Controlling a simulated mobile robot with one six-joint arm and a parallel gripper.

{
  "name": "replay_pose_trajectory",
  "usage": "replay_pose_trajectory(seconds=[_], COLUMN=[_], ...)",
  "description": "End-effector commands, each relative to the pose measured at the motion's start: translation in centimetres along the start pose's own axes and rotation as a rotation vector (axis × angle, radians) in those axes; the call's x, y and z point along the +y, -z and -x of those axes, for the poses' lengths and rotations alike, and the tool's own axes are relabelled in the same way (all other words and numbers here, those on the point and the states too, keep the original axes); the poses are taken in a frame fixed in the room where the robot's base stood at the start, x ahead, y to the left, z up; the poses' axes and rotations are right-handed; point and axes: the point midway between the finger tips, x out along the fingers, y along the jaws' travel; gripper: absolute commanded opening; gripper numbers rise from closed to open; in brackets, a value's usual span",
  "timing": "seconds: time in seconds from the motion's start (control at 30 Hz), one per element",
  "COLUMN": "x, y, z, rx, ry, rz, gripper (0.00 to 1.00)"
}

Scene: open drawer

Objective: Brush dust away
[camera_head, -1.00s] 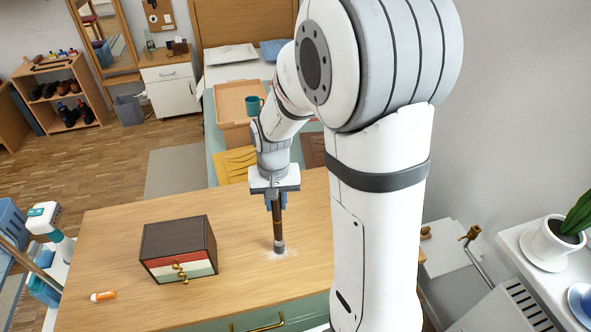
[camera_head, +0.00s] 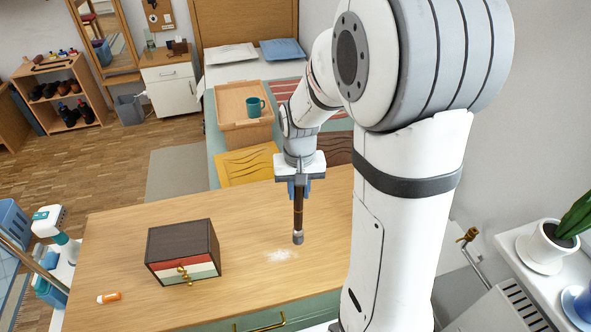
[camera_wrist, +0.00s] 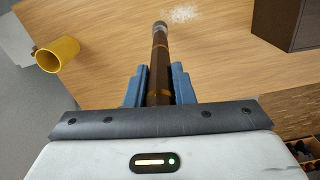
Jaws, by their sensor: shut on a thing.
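My gripper (camera_head: 299,186) is shut on a brown brush (camera_head: 298,222) with a grey tip, which points down over the wooden tabletop (camera_head: 240,215). In the wrist view the brush (camera_wrist: 159,60) runs out between my blue fingers (camera_wrist: 160,86). A patch of white dust (camera_head: 282,256) lies on the tabletop, to the left of and nearer the front than the brush tip. The dust also shows in the wrist view (camera_wrist: 183,14), beyond the tip. The tip appears apart from the dust; I cannot tell whether it touches the table.
A small dark drawer box (camera_head: 183,245) with brass knobs stands left of the dust. An orange bottle (camera_head: 109,298) lies at the front left. A yellow mug (camera_wrist: 58,55) shows in the wrist view. The tabletop between box and dust is clear.

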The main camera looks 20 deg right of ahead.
Motion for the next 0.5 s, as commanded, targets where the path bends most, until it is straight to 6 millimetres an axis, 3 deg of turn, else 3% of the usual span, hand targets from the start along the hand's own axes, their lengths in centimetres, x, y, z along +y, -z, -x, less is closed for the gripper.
replay_pose_trajectory(seconds=[0.3,0.5], x=[-0.1,-0.1], y=[0.0,0.0], z=[3.2,3.7], rx=[0.001,0.001], ry=[0.000,0.000], rz=[0.001,0.002], gripper=[0.00,0.00])
